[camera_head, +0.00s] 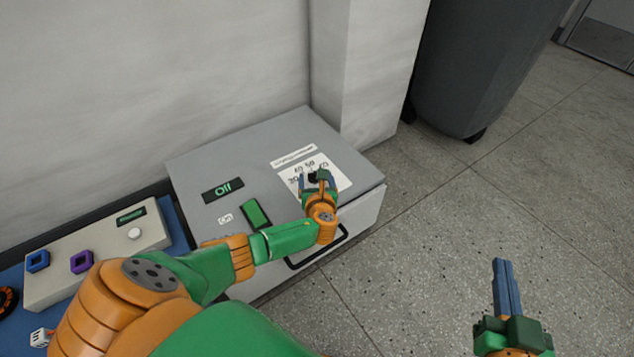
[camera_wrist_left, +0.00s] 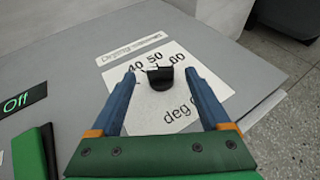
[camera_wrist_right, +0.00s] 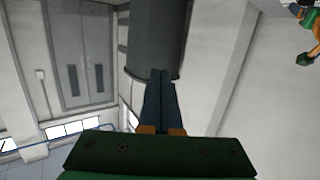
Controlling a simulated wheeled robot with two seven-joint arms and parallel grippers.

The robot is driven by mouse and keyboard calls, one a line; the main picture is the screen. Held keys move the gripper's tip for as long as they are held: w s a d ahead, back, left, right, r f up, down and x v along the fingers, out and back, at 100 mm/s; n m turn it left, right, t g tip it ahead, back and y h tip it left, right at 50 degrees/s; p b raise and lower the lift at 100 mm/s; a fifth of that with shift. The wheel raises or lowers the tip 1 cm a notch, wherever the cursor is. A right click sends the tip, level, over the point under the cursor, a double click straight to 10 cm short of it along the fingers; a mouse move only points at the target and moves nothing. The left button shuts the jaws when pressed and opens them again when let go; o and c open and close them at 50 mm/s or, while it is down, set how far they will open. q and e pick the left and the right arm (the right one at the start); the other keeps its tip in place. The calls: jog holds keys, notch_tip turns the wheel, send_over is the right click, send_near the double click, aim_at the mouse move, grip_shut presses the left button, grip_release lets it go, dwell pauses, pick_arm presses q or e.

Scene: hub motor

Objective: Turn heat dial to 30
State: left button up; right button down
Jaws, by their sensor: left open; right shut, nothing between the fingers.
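The heat dial is a small black knob (camera_wrist_left: 160,77) on a white printed label (camera_wrist_left: 190,108) in the left wrist view. The label reads 40, 50 and more numbers around the knob, with "deg" below. In the head view the dial (camera_head: 314,178) is partly hidden by my gripper. My left gripper (camera_head: 318,178) is open, its blue fingers (camera_wrist_left: 163,78) on either side of the knob, apart from it in the picture. The knob's exact setting is unclear. My right gripper (camera_head: 502,262) is shut and empty, away from the box over the floor; it also shows in the right wrist view (camera_wrist_right: 159,73).
The grey box (camera_head: 200,165) carries an "Off" display (camera_head: 223,190), a green switch (camera_head: 256,213) and a front handle (camera_head: 318,252). Left is a beige panel (camera_head: 55,285) with blue and purple sockets. A dark bin (camera_head: 475,70) stands behind right. Floor at right is clear.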

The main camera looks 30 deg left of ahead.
pick_arm(q)
jog(key=shift+p+v, duration=0.8)
jog(key=shift+v, duration=0.35)
jog(key=shift+p+v, duration=0.5)
jog(key=shift+v, duration=0.35)
pick_arm(e)
jog(key=s+d+f+g+h, duration=0.1)
jog(key=s+d+f+g, duration=0.1)
jog(key=s+f+g, duration=0.3)
jog(key=s+d+f+g+h, duration=0.1)
jog(key=s+d+f+g, duration=0.1)
jog(key=s+f+g, duration=0.4)
notch_tip(320, 180, down, 3)
jog(key=s, duration=0.3)
jog(key=shift+d+f+m+g+h, duration=0.2)
jog(key=shift+d+m+g+h, duration=0.1)
jog(key=shift+d+m+h, duration=0.1)
